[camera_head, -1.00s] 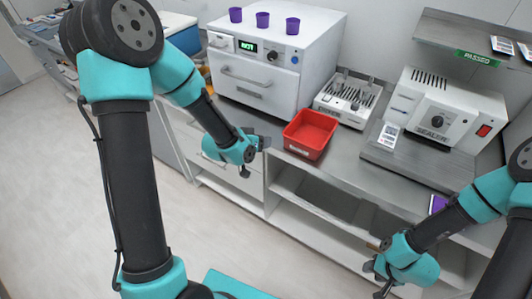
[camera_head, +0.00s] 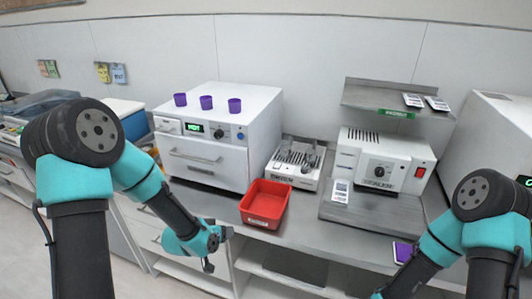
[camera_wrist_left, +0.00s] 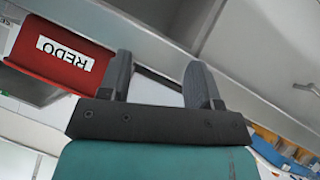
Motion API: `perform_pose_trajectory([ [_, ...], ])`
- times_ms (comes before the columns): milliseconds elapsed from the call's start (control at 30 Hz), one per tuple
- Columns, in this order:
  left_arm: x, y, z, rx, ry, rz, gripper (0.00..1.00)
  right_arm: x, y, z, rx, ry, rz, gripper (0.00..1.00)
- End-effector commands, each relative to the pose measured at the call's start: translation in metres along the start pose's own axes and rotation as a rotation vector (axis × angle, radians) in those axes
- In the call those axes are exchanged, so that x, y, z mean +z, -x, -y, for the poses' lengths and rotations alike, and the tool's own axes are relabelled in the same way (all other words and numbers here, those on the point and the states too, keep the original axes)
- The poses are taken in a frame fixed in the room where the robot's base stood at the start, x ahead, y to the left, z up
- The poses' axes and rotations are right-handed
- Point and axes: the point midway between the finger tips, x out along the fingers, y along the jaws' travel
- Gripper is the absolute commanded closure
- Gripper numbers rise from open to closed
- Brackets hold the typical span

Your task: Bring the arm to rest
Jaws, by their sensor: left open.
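My left arm (camera_head: 130,170) comes in from the left, and its gripper (camera_head: 217,247) is in front of the counter, left of the red bin. In the left wrist view the two fingers of this gripper (camera_wrist_left: 160,80) stand apart with nothing between them. My right arm (camera_head: 455,235) is at the lower right. Its gripper end is mostly cut off by the bottom edge of the head view, so its fingers cannot be made out.
A red bin (camera_head: 262,220) stands at the counter's front edge; its REDO label shows in the wrist view. Behind are a white oven (camera_head: 265,130) with three purple cups (camera_head: 206,102) on top, an instrument rack (camera_head: 296,163), and a sealer (camera_head: 347,160). A purple-screened device (camera_head: 402,252) lies front right.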

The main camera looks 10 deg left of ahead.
Motion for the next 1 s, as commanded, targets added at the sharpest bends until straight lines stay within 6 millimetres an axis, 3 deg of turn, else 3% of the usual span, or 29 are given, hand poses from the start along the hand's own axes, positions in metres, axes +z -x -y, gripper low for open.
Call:
perform_pose_trajectory([
  [167,0.034,-0.009,0.005,-0.014,0.031,0.090,0.42,0.000,0.000,0.000,0.000,0.000,0.000,0.57],
  [367,0.128,-0.019,0.013,-0.055,0.121,0.343,0.42,0.000,0.000,0.000,0.000,0.000,0.000,0.57],
  [500,0.199,-0.014,0.014,-0.082,0.191,0.540,0.42,0.000,0.000,0.000,0.000,0.000,0.000,0.57],
  [600,0.235,-0.007,0.012,-0.095,0.228,0.647,0.42,0.000,0.000,0.000,0.000,0.000,0.000,0.57],
  [733,0.259,-0.001,0.009,-0.104,0.254,0.719,0.42,0.000,0.000,0.000,0.000,0.000,0.000,0.57],
  [1000,0.262,0.000,0.009,-0.105,0.258,0.729,0.42,0.000,0.000,0.000,0.000,0.000,0.000,0.57],
])
